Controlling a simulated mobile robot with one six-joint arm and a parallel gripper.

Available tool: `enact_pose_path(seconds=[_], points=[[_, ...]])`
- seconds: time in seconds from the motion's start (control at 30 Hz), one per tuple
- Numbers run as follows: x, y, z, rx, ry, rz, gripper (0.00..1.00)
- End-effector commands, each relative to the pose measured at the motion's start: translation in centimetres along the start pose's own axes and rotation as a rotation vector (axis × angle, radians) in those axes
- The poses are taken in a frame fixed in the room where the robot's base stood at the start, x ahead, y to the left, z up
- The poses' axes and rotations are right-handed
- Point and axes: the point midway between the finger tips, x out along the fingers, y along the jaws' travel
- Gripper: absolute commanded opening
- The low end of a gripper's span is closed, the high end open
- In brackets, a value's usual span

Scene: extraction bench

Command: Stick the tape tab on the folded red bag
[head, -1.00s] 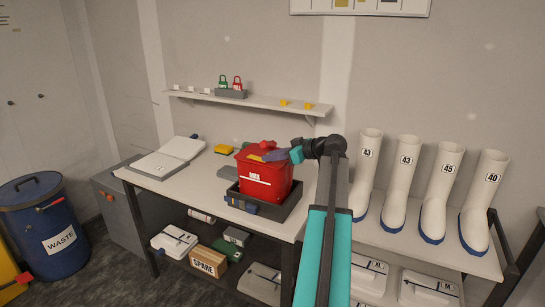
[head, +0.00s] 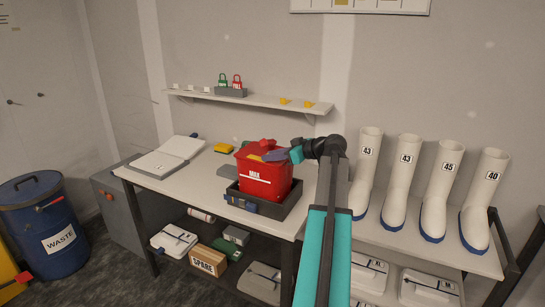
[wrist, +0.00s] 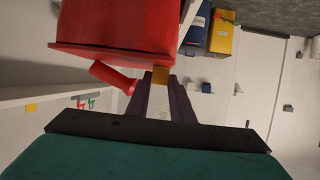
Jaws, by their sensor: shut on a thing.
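The red bag (head: 264,180), marked MAX, stands upright in a dark grey tray (head: 290,207) on the bench. A red folded or twisted part shows at its top. My gripper (head: 268,156) is at the bag's top, reaching in from the right. In the wrist view the purple-grey fingers (wrist: 161,82) are shut on a small yellow tape tab (wrist: 160,75). The tab's end is close to the red bag's rim (wrist: 115,54); I cannot tell whether it touches. A red stub (wrist: 113,76) sticks out beside the fingers. The fingers hide part of the bag top.
A blue item (head: 240,203) is at the tray's front. A shelf (head: 255,100) runs above; white boots (head: 402,190) stand right.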

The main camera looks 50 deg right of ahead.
Motion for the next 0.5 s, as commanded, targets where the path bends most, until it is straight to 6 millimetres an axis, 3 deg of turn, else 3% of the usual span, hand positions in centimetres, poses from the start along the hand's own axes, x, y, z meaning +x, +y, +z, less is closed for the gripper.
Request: enact_pose_path(seconds=[0.27,0.3,0.4,0.5], points=[[0.05,-0.04,0.17,0.000,-0.004,-0.001,0.01],[0.06,-0.05,0.17,0.000,-0.004,-0.002,0.24],[0.06,-0.04,0.16,0.000,-0.003,-0.001,0.41],[0.05,-0.05,0.13,0.000,-0.003,-0.001,0.42]])
